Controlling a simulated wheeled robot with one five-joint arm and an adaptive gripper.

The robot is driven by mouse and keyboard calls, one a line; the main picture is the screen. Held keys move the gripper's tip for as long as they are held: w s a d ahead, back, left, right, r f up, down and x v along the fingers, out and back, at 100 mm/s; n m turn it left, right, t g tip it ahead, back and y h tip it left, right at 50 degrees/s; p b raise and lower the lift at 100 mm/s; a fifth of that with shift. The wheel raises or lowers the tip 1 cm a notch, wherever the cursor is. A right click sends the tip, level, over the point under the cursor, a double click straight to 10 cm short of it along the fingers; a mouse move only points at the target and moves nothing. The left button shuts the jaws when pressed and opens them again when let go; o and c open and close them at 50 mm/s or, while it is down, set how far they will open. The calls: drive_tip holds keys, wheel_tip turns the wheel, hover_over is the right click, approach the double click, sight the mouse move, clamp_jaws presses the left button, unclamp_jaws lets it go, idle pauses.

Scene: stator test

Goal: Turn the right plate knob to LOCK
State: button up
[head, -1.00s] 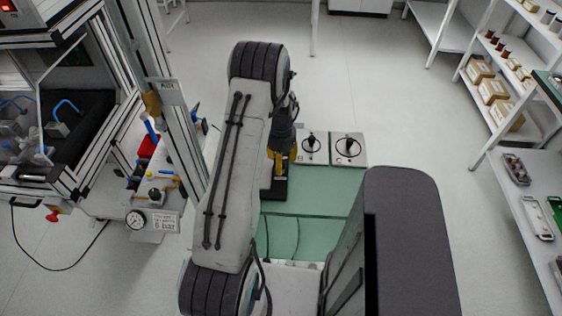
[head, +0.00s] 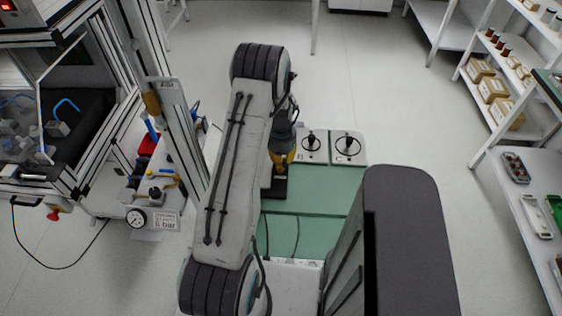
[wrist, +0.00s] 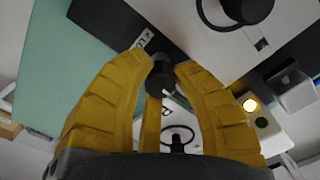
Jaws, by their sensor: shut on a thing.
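In the wrist view, my gripper (wrist: 158,80) has its yellow fingers closed around a dark knob (wrist: 162,76). The knob sits at a dark plate (wrist: 120,18) that has a small white label (wrist: 144,39) beside the fingers; only part of its lettering shows. In the head view, my gripper (head: 282,157) points down over a black block (head: 273,187) at the left of the green top. My arm and the fingers hide the held knob there, so I cannot tell its pointing direction.
Two white plates with upright black knobs, the left one (head: 311,156) and the right one (head: 346,157), stand just right of my gripper. The green top (head: 310,203) is clear in front. A framed machine stands left; shelves (head: 520,150) stand right.

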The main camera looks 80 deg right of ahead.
clamp_jaws()
drive_tip(key=shift+a, duration=0.1)
drive_tip(key=shift+f+b, duration=0.1)
drive_tip(key=shift+b, duration=0.25)
drive_tip(key=shift+f+n+b, duration=0.15)
drive_tip(key=shift+n+b, duration=0.4)
drive_tip(key=shift+n, duration=0.15)
drive_tip(key=n+b, duration=0.5)
drive_tip(key=n, duration=0.2)
drive_tip(key=shift+a, duration=0.1)
drive_tip(key=n+b, duration=0.2)
drive_tip(key=n, duration=0.2)
drive_tip(key=shift+n+b, duration=1.05)
drive_tip(key=shift+n, duration=1.55)
